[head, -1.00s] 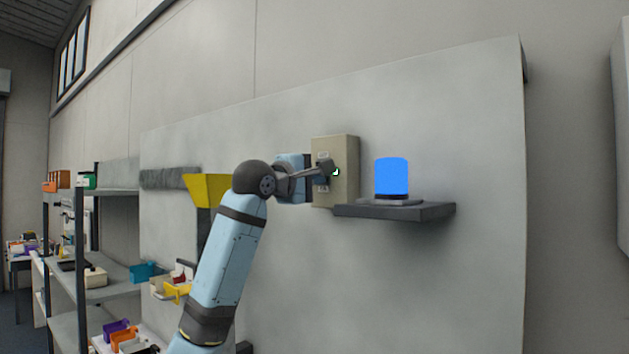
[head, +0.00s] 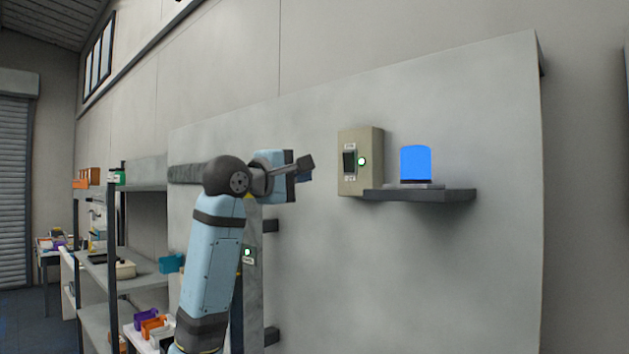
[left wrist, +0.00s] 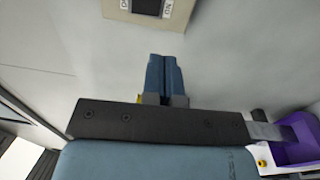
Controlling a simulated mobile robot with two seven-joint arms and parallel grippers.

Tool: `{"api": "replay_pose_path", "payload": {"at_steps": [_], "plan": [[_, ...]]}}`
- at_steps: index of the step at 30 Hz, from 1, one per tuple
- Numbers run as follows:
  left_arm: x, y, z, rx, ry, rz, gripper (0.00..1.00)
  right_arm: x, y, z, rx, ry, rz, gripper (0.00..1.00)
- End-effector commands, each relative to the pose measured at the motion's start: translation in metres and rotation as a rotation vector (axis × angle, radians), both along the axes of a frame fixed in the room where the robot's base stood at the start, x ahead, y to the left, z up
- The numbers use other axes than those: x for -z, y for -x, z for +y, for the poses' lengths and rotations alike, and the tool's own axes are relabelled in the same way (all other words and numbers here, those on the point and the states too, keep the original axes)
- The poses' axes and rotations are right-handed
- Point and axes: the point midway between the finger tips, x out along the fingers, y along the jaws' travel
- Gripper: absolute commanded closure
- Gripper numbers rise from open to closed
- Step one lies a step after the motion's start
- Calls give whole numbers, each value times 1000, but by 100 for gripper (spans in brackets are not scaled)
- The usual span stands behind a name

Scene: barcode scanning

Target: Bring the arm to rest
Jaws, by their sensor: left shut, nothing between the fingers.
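My left arm rises from the bottom left of the head view. Its gripper (head: 306,163) is shut and empty, pointing right, a short way left of the beige switch box and apart from it. In the left wrist view the two blue fingers (left wrist: 165,75) lie together with nothing between them. My right gripper is not in view.
A blue glowing beacon (head: 416,163) stands on a dark small shelf (head: 440,195) right of the box. A shelf rack (head: 138,255) with coloured bins stands at the left, beyond my arm. A purple bin (left wrist: 292,140) shows in the left wrist view. The panel's lower right is clear.

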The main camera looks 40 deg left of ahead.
Motion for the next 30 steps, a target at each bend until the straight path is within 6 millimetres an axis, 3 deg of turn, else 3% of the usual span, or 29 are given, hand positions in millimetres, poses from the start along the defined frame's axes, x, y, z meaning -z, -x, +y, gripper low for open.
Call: {"api": "replay_pose_path", "payload": {"at_steps": [5, 22, 26, 29, 30], "plan": [[1, 7, 1, 0, 0, 0, 100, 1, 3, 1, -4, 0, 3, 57], [7, 2, -1, 0, -11, 6, 100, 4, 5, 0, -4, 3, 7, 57], [47, -21, -12, 2, -83, 40, 100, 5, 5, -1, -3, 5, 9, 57], [107, -47, -26, 7, -193, 82, 100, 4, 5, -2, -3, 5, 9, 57], [135, -57, -33, 11, -245, 100, 100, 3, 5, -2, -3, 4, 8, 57]]}}
